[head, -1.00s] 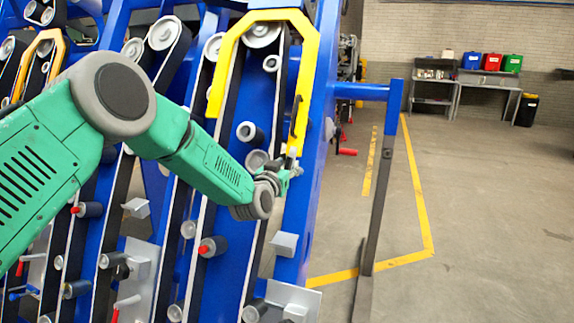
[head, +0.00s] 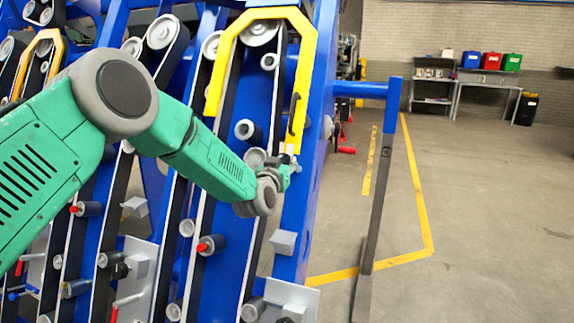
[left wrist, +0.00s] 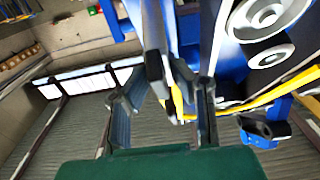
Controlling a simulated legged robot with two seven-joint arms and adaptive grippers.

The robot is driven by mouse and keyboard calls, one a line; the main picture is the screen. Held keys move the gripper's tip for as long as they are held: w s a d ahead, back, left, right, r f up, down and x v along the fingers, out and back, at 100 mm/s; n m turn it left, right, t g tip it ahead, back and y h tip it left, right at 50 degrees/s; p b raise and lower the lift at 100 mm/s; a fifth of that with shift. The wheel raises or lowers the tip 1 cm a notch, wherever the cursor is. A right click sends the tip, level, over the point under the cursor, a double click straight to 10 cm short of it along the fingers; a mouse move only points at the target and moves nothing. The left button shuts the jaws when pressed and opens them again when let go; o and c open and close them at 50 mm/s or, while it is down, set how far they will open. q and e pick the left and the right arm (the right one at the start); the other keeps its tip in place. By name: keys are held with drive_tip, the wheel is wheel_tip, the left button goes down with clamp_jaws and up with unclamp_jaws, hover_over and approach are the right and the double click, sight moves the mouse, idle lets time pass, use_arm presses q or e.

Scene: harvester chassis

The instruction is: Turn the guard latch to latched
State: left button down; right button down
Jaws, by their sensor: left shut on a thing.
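The yellow guard (head: 311,70) arches over the upper end of a belt row on the blue frame. A black curved handle (head: 293,113) is on its right leg. The guard latch (head: 290,151) is a small pale piece at the foot of that leg, mostly hidden by my gripper. My left gripper (head: 289,168) is shut on it. In the left wrist view, my gripper's fingers (left wrist: 168,95) stand on both sides of a dark, blurred part beside the yellow guard (left wrist: 255,101). The latch's exact angle cannot be told. My right gripper is not in view.
A blue bar on a dark post (head: 376,180) stands right of the frame. Belts, rollers and red-tipped knobs (head: 203,247) fill the left side. Open floor with a yellow line (head: 415,180) lies right; a bench with coloured bins (head: 491,62) is far back.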

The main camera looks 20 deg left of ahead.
use_arm(q)
drive_tip(key=c, duration=1.6)
unclamp_jaws()
drive_tip(key=shift+f, duration=0.15)
drive_tip(key=s, duration=1.2)
drive_tip(key=shift+a, duration=0.2)
